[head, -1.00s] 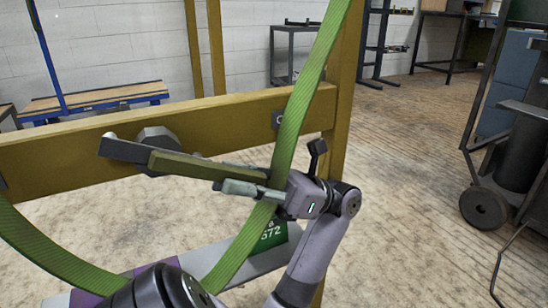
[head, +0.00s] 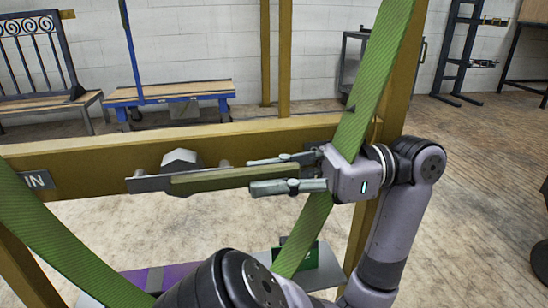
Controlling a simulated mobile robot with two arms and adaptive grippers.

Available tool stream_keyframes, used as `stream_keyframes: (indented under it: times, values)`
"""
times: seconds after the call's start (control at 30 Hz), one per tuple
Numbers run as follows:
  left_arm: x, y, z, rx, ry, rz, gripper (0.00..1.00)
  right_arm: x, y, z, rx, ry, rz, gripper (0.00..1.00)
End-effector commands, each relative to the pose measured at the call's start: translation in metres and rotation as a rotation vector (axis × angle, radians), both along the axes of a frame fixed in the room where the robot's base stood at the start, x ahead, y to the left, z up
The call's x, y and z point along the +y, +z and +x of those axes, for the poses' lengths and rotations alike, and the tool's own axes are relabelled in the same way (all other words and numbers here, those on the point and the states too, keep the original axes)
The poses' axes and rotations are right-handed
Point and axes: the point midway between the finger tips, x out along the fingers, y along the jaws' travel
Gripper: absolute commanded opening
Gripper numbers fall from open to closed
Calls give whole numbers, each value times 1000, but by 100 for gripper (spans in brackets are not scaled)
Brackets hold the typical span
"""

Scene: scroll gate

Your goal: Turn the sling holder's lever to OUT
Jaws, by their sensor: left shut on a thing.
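The lever (head: 222,179) has an olive-green grip and a grey plate at its left end, by a grey hex-shaped hub (head: 181,160) on the yellow beam (head: 85,157). It lies nearly level, its grip pointing right. My left gripper (head: 252,176) comes at it from the right, one finger above and one below, and is shut on the grip's right end. An IN sign (head: 38,180) is on the beam at the left. No OUT sign shows. The green sling (head: 374,85) hangs in a loop, passing behind my gripper. My right gripper is not in view.
The sling's left strand (head: 55,245) crosses the lower left. A yellow post (head: 402,75) stands just right of the gripper. A blue cart (head: 170,95) and a bench (head: 45,95) stand by the back wall. The floor at right is mostly clear.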

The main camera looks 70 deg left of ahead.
Motion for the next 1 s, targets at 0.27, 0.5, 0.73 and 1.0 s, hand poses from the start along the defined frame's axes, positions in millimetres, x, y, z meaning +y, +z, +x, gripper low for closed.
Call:
stream_keyframes:
  times: [0.27,0.5,0.73,1.0]
  values:
    - [0,1,-1,0,-1,3,0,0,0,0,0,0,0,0]
    - [0,1,0,0,0,2,27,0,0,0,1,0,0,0]
    - [0,1,0,1,0,1,33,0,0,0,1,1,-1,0]
    - [0,1,7,2,-1,0,33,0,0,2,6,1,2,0]
